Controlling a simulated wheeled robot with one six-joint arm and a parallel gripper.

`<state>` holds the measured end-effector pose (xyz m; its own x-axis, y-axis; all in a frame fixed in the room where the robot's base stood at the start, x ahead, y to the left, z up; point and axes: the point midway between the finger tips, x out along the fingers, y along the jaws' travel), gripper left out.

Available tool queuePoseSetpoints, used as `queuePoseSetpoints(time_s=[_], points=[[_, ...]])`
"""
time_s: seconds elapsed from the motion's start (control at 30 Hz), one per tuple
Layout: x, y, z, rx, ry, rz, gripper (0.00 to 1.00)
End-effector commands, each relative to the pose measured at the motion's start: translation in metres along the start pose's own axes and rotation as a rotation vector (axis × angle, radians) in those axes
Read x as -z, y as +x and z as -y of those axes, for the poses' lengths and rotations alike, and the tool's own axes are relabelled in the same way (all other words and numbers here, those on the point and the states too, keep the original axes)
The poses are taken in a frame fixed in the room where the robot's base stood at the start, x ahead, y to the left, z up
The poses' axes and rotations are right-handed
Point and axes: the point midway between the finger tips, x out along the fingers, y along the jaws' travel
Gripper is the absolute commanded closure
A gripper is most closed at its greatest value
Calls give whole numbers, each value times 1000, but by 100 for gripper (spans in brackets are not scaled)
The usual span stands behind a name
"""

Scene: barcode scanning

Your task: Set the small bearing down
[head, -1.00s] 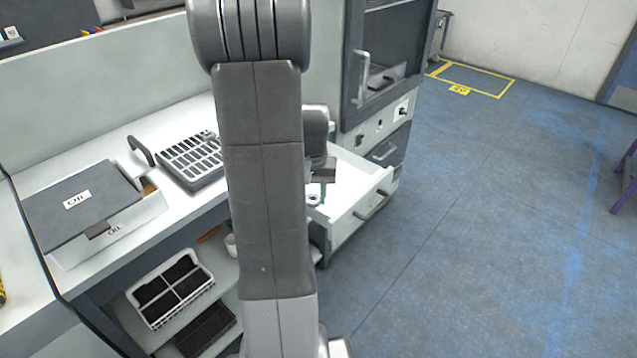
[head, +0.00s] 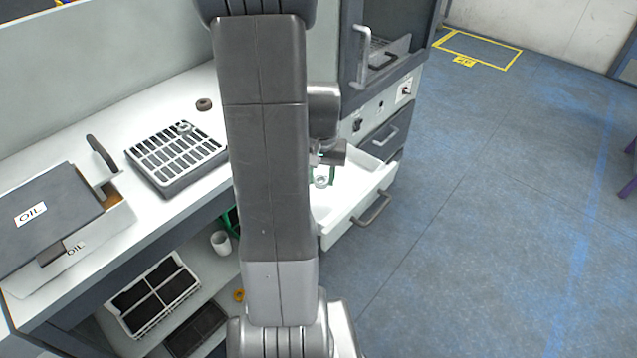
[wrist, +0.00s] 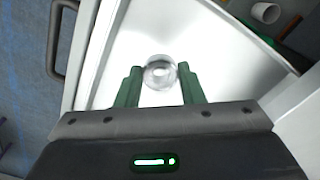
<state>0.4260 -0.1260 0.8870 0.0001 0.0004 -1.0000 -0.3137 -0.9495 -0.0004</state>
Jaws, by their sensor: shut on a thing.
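The small bearing (wrist: 160,72) is a shiny silver ring. In the wrist view it sits between the tips of the two green fingers of my gripper (wrist: 161,78), which is shut on it. Below it is the white floor of the open drawer (wrist: 207,35). In the head view the bearing (head: 321,183) and my gripper (head: 322,177) show just right of my arm, within the drawer's outline (head: 350,212). My arm hides part of the drawer. I cannot tell whether the bearing touches the drawer floor.
The drawer handle (head: 373,208) juts out at the front. On the counter at left stand a slotted grey rack (head: 165,180) with a silver ring on it, a dark ring (head: 204,104) and an oil box (head: 45,215). A white cup (head: 221,242) stands on the shelf below.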

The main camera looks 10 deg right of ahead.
Motion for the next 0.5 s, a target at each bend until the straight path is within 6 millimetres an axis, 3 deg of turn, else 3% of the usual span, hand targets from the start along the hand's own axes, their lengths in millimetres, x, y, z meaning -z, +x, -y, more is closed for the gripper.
queuePoseSetpoints(time_s=[0.1,0.5], points=[[0,18,0,0,0,2,88],[0,60,0,0,0,1,88]])
